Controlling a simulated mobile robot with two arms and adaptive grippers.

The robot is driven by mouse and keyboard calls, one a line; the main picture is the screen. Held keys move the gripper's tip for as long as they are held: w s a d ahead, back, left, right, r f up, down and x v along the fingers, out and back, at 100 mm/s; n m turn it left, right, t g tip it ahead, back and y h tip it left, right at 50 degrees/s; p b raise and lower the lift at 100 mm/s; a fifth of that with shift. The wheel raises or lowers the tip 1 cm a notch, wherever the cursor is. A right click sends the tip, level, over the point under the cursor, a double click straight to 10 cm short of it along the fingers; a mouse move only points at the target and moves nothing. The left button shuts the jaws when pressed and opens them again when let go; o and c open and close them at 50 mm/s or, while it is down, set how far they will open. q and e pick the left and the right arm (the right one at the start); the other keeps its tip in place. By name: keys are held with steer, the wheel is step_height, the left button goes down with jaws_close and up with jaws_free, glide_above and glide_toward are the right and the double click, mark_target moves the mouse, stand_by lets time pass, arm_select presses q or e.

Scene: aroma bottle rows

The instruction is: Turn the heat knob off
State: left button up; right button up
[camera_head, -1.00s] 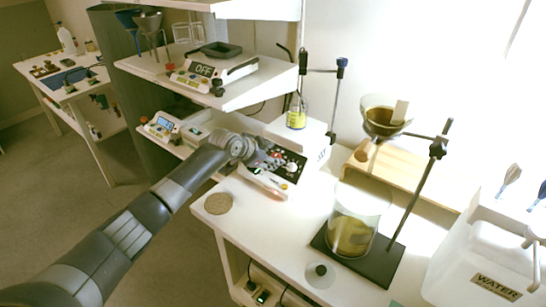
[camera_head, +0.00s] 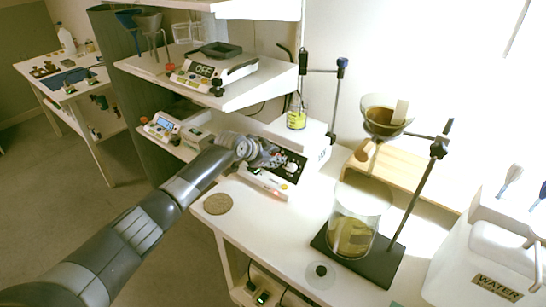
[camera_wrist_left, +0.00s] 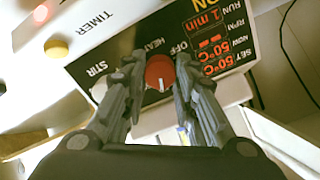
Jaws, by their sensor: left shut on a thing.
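The red heat knob (camera_wrist_left: 160,76) sits on the dark front panel of a stirrer hotplate, between the HEAT and OFF lettering and a white STIR knob (camera_wrist_left: 99,88). Its white mark points down in the left wrist view. My left gripper (camera_wrist_left: 157,66) has one finger on each side of the red knob and is shut on it. In the head view my left gripper (camera_head: 270,157) reaches the hotplate's panel (camera_head: 290,166) from the left and hides the red knob. The panel's lit red display (camera_wrist_left: 212,46) reads 50°C for both NOW and SET. My right gripper is not in view.
A stand with a glass funnel (camera_head: 383,120) and a beaker (camera_head: 352,228) stands right of the hotplate. A white water tank (camera_head: 470,260) is at the far right. A round cork mat (camera_head: 218,204) lies at the table's left edge. Shelves overhang the back left.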

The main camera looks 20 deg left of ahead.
arm_select(q)
steer(key=shift+n, duration=0.3)
steer(key=n+p, duration=0.2)
steer(key=n, duration=0.1)
steer(key=shift+r, duration=0.1)
steer(key=n+p, duration=0.2)
steer(key=n, duration=0.2)
steer(key=n+p, duration=0.2)
steer(key=n, duration=0.1)
steer(key=shift+n, duration=0.4)
steer(key=n+p, duration=0.3)
steer(key=n, duration=0.3)
steer(key=shift+a, duration=0.1)
steer(key=n+p, duration=0.1)
steer(key=n, duration=0.3)
steer(key=shift+f+n+p, duration=0.2)
steer(key=shift+n+p, duration=0.35)
steer(key=shift+n, duration=0.65)
steer(key=shift+a, duration=0.1)
